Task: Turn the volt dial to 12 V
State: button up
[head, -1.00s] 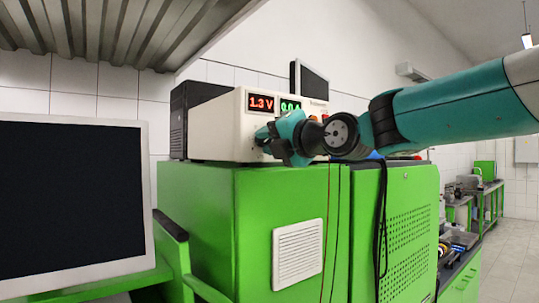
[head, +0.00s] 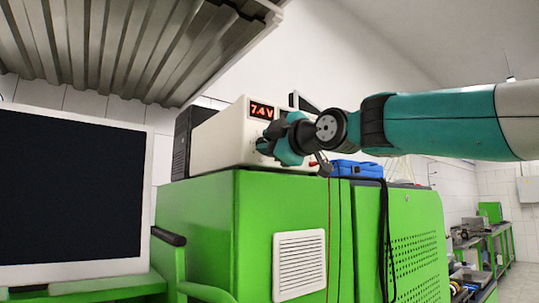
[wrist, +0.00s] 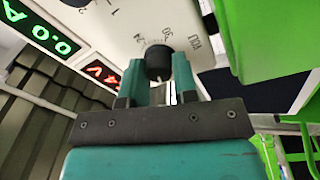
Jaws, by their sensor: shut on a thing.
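The cream power supply (head: 222,138) stands on a green cabinet. Its red voltage display (head: 262,111) reads 7.4 V in the head view. In the wrist view the red display (wrist: 103,73) shows partly, ending in "4 V", and the green display (wrist: 40,33) reads 0.0 A. The black volt dial (wrist: 159,62) sits on the panel, with printed scale marks around it. My gripper (wrist: 160,72) is shut on the dial, one teal finger on each side. In the head view my gripper (head: 272,146) hides the dial and much of the panel.
The green cabinet (head: 210,215) is below the supply, with thin cables hanging down its front. A dark monitor (head: 70,195) stands at the left. A ribbed metal shelf (head: 130,45) overhangs above. A blue object (head: 357,168) lies on the cabinet, right of the supply.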

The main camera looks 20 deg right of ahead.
jog(key=shift+f+m+h+b, duration=0.1)
jog(key=shift+m+h+b, duration=0.4)
jog(key=shift+m, duration=1.65)
jog(key=shift+m+h+b, duration=0.1)
jog(key=shift+m+b, duration=0.8)
jog(key=shift+m, duration=1.55)
jog(key=o, duration=0.9)
jog(key=b+v, duration=0.4)
jog(key=v, duration=0.1)
jog(key=b+v, duration=0.3)
jog(key=v, duration=0.3)
jog(key=b+v, duration=0.4)
jog(key=v, duration=0.2)
jog(key=shift+s+f+b, duration=0.2)
jog(key=shift+f+b, duration=0.15)
jog(key=shift+f, duration=0.05)
